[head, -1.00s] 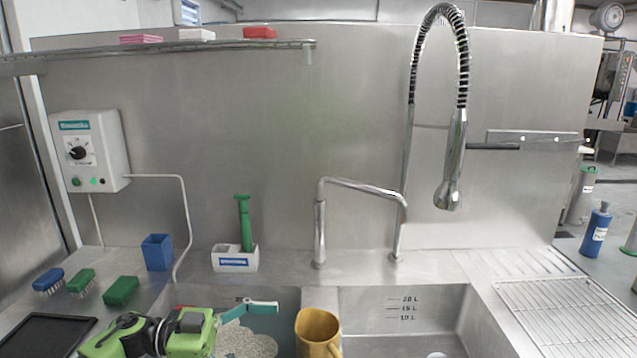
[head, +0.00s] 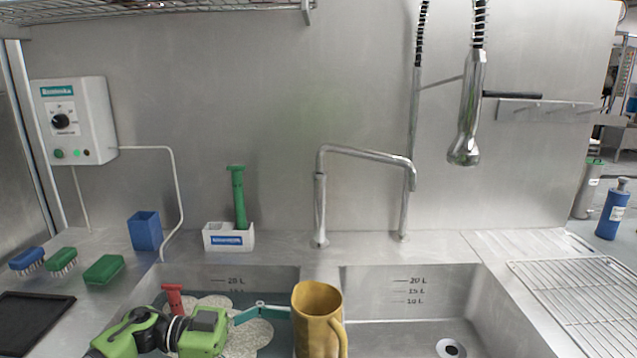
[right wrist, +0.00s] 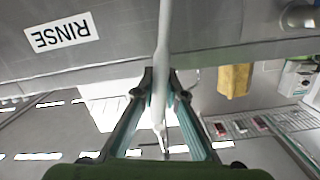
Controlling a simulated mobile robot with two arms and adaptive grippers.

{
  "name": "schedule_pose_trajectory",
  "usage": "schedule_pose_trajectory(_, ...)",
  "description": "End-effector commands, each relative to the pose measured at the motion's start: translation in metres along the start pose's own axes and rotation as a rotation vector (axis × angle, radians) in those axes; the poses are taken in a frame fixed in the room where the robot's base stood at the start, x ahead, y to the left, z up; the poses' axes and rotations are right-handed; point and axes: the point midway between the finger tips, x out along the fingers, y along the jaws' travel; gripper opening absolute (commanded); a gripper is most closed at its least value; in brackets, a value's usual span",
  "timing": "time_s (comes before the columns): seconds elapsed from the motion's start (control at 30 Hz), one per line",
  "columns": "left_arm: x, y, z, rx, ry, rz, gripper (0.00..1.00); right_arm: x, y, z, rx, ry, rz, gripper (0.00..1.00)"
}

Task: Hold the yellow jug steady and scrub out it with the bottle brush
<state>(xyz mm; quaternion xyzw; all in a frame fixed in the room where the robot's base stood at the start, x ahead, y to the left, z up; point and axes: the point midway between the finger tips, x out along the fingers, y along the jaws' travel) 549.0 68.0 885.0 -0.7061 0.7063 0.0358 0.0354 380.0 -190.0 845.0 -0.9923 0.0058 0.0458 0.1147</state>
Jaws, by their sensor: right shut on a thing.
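The yellow jug (head: 318,318) is upright at the front of the sinks in the head view, its handle on the right side. It also shows in the right wrist view (right wrist: 234,80). My left gripper (head: 268,312) comes in from the left with its teal fingers at the jug's left side. The jug hides part of the fingertips, so I cannot tell whether they grip it. My right gripper (right wrist: 160,88), seen only in the right wrist view, is shut on a slim white rod, seemingly the bottle brush (right wrist: 163,40). Its bristles are not clearly visible.
A red-handled tool (head: 173,300) stands in the left basin. The right basin (head: 400,325) looks empty around its drain. A tap (head: 365,160) and hanging sprayer (head: 467,125) stand behind. Brushes (head: 62,262) lie on the left counter; a wire rack (head: 585,290) is at right.

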Motion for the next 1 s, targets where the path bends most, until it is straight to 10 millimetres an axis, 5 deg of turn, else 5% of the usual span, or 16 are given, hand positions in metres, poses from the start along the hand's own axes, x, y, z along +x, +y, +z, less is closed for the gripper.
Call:
schedule_pose_trajectory(0.4,0.053,0.000,-0.003,-0.002,0.001,0.001,1.00,-0.002,-0.004,-0.016,0.000,0.001,0.000,0.00)
schedule_pose_trajectory(0.87,0.063,0.000,0.000,0.000,0.001,-0.001,1.00,-0.002,-0.004,-0.018,0.000,0.001,0.000,0.00)
schedule_pose_trajectory(1.0,0.063,0.000,0.000,0.000,0.001,0.000,0.66,-0.002,-0.004,-0.018,0.000,0.001,0.000,0.00)
